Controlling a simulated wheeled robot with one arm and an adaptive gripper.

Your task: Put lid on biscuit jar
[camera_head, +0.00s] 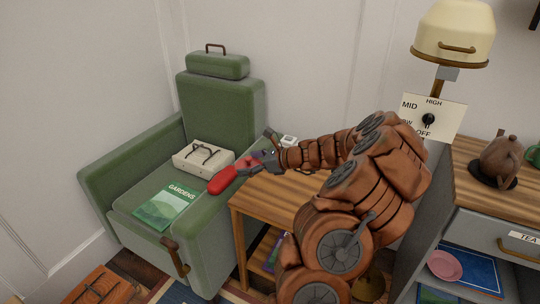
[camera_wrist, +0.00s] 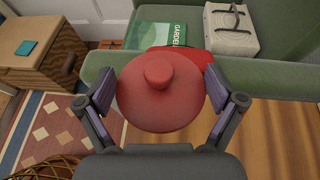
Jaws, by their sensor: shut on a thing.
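A round red lid (camera_wrist: 160,100) with a knob on top is between the two fingers of my gripper (camera_wrist: 160,85) in the wrist view. The fingers are shut on its left and right sides. In the head view, my gripper (camera_head: 264,157) is above the chair's right armrest, near the corner of the wooden side table. A red shape (camera_head: 225,179) shows at its tip there. More red (camera_wrist: 192,56) shows behind the lid in the wrist view; I cannot tell what it belongs to. I cannot make out a biscuit jar for sure.
The green armchair (camera_head: 215,115) holds a white box (camera_head: 203,158) and a gardens book (camera_head: 166,207). The side table (camera_head: 258,200) is partly hidden by my arm. A lamp (camera_head: 455,35) and a cabinet with a teapot (camera_head: 503,158) stand at right.

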